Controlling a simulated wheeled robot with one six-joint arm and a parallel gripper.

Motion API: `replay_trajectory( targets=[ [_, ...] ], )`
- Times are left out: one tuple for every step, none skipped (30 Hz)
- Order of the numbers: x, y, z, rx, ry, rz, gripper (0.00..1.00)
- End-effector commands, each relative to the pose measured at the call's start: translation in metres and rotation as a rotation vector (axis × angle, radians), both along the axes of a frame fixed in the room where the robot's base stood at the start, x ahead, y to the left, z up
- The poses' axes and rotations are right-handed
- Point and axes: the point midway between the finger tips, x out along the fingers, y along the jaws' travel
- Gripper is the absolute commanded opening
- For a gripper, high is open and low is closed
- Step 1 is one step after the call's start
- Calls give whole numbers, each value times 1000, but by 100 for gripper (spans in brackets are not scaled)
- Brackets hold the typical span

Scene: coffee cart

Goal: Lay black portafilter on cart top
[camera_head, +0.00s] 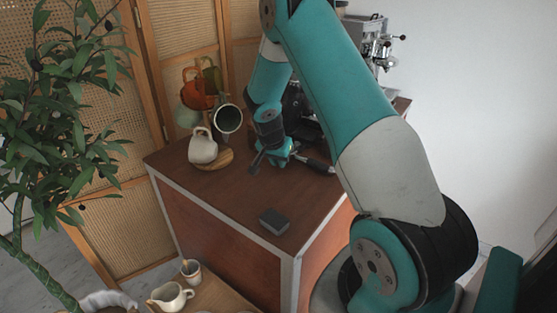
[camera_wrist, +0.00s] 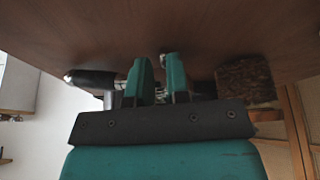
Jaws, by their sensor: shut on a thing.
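The portafilter shows its black handle (camera_head: 318,165) to the right of my gripper (camera_head: 275,158) in the head view, low over the cart top (camera_head: 225,190). In the wrist view the black handle (camera_wrist: 92,78) sticks out to the left of my gripper (camera_wrist: 157,75), with a bright metal part near the fingers. My gripper is shut on the portafilter. The fingers and the gripper body hide much of its middle and head. I cannot tell whether the portafilter touches the cart top.
A mug tree with several mugs stands left of my gripper; a cream mug (camera_head: 203,147) is nearest. A dark grey block (camera_head: 274,221) lies near the cart's front corner. A coffee machine (camera_head: 368,42) is behind my arm. A pitcher (camera_head: 170,296) and cup (camera_head: 191,271) stand lower down.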

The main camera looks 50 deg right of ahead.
Motion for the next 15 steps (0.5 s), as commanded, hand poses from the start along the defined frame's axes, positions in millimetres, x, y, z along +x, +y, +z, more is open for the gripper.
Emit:
replay_trajectory(
  targets=[
    [0, 0, 0, -3, -1, -1, 0],
    [0, 0, 0, -3, -1, -1, 0],
    [0, 0, 0, -3, -1, -2, 0],
    [0, 0, 0, -3, -1, -2, 0],
    [0, 0, 0, -3, -1, -2, 0],
    [0, 0, 0, -3, -1, -2, 0],
    [0, 0, 0, -3, -1, -2, 0],
    [0, 0, 0, -3, -1, -2, 0],
    [0, 0, 0, -3, -1, -2, 0],
    [0, 0, 0, -3, -1, -2, 21],
    [0, 0, 0, -3, -1, -2, 28],
    [0, 0, 0, -3, -1, -2, 37],
    [0, 0, 0, -2, -1, -2, 44],
    [0, 0, 0, -2, -1, -2, 46],
    [0, 0, 0, -2, -1, -2, 46]
  ],
)
